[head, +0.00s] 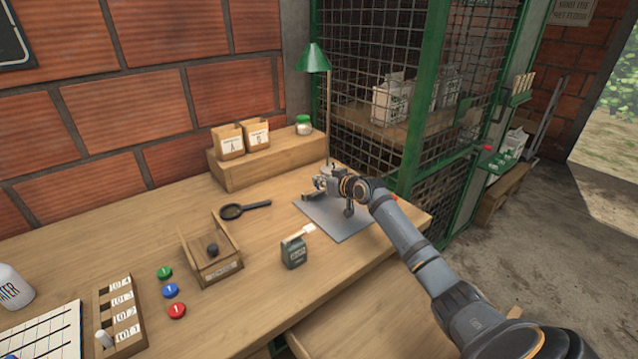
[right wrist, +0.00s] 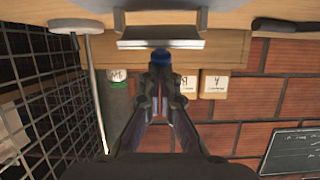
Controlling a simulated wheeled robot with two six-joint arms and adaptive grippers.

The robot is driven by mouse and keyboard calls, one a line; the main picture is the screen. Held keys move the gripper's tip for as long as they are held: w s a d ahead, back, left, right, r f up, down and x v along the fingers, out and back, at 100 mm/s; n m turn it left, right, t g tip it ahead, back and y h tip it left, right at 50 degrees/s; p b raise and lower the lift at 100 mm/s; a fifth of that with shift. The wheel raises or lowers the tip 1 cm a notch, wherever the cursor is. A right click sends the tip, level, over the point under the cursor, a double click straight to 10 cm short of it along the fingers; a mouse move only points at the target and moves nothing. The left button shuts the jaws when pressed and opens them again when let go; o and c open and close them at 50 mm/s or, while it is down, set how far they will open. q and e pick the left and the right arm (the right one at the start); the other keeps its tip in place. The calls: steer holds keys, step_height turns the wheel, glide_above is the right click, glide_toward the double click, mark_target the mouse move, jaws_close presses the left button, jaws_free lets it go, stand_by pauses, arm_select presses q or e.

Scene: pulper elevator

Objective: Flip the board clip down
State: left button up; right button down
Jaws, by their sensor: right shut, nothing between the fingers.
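A grey metal board (head: 345,222) lies flat near the right end of the wooden workbench. My right gripper (head: 318,186) is at the board's back left edge, shut and empty; the arm and wrist hide part of that edge. In the right wrist view, a pale metal bar (right wrist: 160,44), which looks like the board clip, spans the top middle. The right gripper's fingertips (right wrist: 160,66) point at it from below, with a small blue part at their tips. I cannot tell whether they touch the bar. My left gripper is not in view.
A wooden shelf (head: 240,176) with two labelled boxes and a jar stands behind. A green lamp (head: 313,58) and a mesh cage (head: 375,90) rise nearby. A dark tin (head: 293,252), magnifier (head: 245,208) and open wooden box (head: 210,262) stand left of the board.

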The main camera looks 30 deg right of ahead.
steer(key=shift+s+f, duration=0.1)
steer(key=shift+s, duration=0.2)
steer(key=shift+w, duration=0.1)
steer(key=shift+b+x, duration=0.55)
steer(key=shift+x, duration=0.3)
